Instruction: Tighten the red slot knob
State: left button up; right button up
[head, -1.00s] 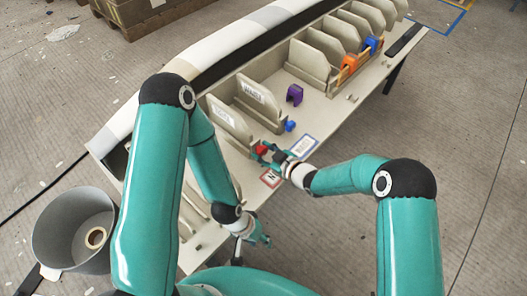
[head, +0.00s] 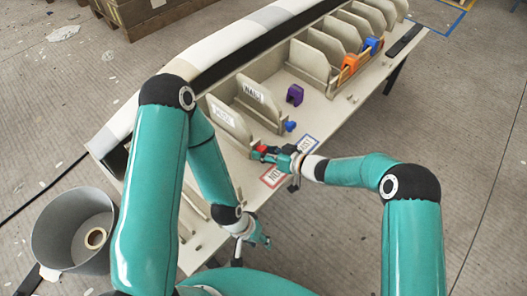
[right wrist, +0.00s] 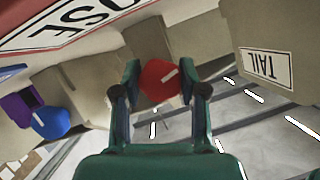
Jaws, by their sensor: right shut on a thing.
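The red slot knob (head: 261,149) sits at the front edge of the grey mould, beside an upright plate. In the right wrist view the red knob (right wrist: 160,80) is between my two fingertips, with a pale slot mark on its face. My right gripper (head: 265,154) is shut on it; its fingers (right wrist: 160,84) touch both sides. My left gripper (head: 262,241) hangs low in front of the bench, away from the knob. Its jaws are too small to judge.
A blue knob (head: 291,126) and a purple block (head: 295,94) are further along the mould. Upright plates stand behind, one labelled TAIL (right wrist: 266,66). Orange and blue clamps (head: 349,65) sit at the far end. A grey bucket (head: 50,235) stands at lower left.

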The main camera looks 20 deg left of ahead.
jog(key=shift+w+d, duration=0.1)
jog(key=shift+w, duration=0.1)
dwell(0.3)
jog(key=o, duration=1.2)
jog(key=shift+c, duration=0.2)
jog(key=shift+s, duration=0.1)
jog(key=v, duration=1.2)
